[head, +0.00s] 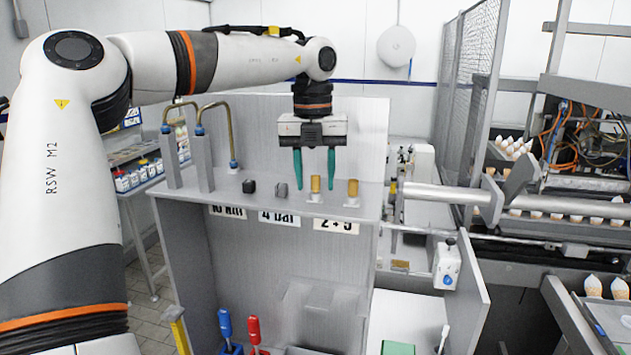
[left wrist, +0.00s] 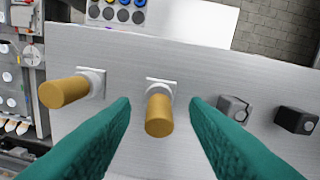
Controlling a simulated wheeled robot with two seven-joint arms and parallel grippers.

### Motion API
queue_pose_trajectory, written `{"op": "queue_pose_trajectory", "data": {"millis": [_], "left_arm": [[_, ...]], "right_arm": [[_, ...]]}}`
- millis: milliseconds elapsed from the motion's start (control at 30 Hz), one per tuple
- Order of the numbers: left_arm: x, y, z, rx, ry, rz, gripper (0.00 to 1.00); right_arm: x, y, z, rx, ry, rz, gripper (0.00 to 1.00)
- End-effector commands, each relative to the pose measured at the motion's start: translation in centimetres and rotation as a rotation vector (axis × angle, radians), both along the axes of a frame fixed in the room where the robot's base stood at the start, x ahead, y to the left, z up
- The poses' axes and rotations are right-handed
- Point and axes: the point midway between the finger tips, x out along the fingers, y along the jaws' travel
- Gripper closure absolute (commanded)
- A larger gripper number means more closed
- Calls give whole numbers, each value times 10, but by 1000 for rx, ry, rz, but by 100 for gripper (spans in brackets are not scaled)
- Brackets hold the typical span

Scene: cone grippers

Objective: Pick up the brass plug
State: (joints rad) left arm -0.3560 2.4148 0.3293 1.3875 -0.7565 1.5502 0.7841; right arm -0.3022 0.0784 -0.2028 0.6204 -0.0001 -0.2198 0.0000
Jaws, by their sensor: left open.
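Two brass plugs stand upright in white square holders on the grey shelf (head: 225,200). One brass plug (head: 316,184) is below and between the fingers of my left gripper (head: 315,186). The other brass plug (head: 353,188) stands to its right. In the left wrist view, the nearer-to-centre brass plug (left wrist: 159,115) lies between the two green fingers of my left gripper (left wrist: 158,103), with a gap on both sides. The other plug (left wrist: 62,92) is outside the fingers, at the left. My left gripper points down, open and empty. My right gripper is not in view.
A black block (head: 249,187) and a grey block (head: 281,190) stand left of the plugs on the shelf. Bent brass pipes (head: 215,105) rise at its left end. Blue (head: 225,323) and red (head: 254,330) handles stand below. A mesh guard (head: 465,90) is at the right.

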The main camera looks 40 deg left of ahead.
Motion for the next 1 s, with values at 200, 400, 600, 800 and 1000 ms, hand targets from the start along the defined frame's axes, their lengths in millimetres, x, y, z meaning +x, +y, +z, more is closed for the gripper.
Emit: {"op": "queue_pose_trajectory", "data": {"millis": [200,400,600,800,1000], "left_arm": [[0,0,0,0,0,0,86],[0,0,0,0,0,-1,100],[0,0,2,1,-1,-1,100],[1,0,17,2,-4,2,100],[1,0,54,3,-5,1,100]], "right_arm": [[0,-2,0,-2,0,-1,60],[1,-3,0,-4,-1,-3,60],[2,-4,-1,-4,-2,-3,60],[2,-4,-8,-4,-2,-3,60],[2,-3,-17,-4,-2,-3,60]]}}
